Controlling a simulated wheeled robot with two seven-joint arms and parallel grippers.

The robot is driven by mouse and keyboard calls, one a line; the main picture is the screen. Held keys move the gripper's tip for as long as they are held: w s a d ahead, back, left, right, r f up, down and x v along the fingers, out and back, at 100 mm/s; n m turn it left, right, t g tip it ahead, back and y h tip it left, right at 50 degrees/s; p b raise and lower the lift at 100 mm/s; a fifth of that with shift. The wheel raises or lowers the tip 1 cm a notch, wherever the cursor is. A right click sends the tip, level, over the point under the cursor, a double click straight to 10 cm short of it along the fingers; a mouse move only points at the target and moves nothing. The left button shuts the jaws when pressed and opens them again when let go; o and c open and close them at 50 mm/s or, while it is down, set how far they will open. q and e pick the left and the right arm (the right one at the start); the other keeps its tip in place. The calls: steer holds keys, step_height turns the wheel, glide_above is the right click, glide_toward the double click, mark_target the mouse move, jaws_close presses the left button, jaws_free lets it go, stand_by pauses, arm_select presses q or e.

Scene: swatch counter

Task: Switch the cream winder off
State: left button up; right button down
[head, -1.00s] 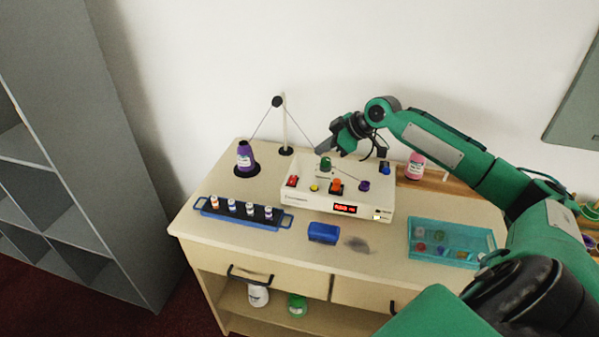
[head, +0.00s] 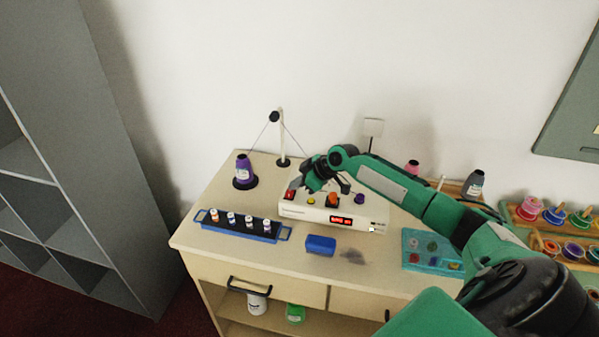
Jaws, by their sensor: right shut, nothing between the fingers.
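The cream winder (head: 345,210) stands on the counter, with its red display (head: 341,220) lit on the front. On its top are a red switch (head: 290,194) at the left end, a small yellow button (head: 311,201), an orange knob (head: 332,201) and a purple knob (head: 359,199). My right gripper (head: 297,192) reaches in from the right over the winder's left part, its fingertips shut and empty close to the red switch. I cannot tell whether they touch it. The gripper hides the green part on top. My left gripper is not in view.
A purple thread cone (head: 243,170) and a thread stand (head: 282,140) are behind left. A blue rack (head: 275,239) of small spools, a blue block (head: 320,244) and a teal tray (head: 412,262) lie in front. Spool shelves (head: 560,235) are at right.

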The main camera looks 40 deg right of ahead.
steer(key=shift+f, duration=0.4)
steer(key=shift+f+b, duration=0.35)
steer(key=shift+b, duration=0.15)
steer(key=shift+r, duration=0.15)
steer(key=shift+s+a+p, duration=0.55)
steer(key=shift+a+p, duration=0.05)
steer(key=shift+p, duration=0.15)
steer(key=shift+w+r, duration=0.1)
steer(key=shift+r, duration=0.05)
